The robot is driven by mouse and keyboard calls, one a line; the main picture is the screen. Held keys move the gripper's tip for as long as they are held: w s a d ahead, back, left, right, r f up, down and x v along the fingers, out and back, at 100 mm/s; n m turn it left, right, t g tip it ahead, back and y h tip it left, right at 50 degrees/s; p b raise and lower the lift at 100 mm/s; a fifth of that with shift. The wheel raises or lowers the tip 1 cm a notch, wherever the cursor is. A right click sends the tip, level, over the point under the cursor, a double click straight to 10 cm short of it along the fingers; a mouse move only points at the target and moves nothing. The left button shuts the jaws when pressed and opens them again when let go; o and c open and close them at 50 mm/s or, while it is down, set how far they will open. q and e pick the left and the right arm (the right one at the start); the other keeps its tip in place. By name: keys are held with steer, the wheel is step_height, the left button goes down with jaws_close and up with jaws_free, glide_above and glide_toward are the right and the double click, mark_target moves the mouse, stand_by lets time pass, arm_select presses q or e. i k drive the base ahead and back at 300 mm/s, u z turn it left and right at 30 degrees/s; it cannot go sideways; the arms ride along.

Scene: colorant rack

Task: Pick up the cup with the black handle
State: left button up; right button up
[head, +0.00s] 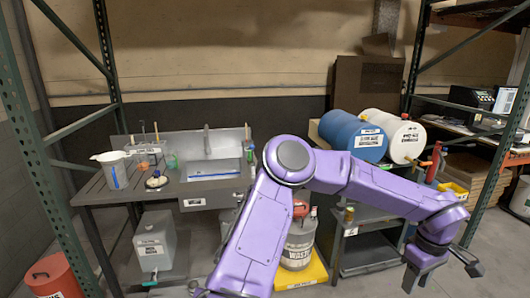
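A white jug-like cup (111,172) with a blue stripe stands upright on the left end of the grey sink bench (92,191). I cannot make out a black handle on it at this size. A small pale dish-like item with dark parts (156,183) sits to its right on the bench. My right gripper does not show.
A sink (212,170) and small beakers with colored liquid are on the bench. Green rack posts stand left and right. A blue drum (352,134) and a white drum (393,135) lie above a grey cart (368,249). My purple arm hides part of the middle.

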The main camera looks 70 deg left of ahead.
mark_target(141, 158)
steer(key=u, duration=3.65)
steer(key=i, duration=0.4)
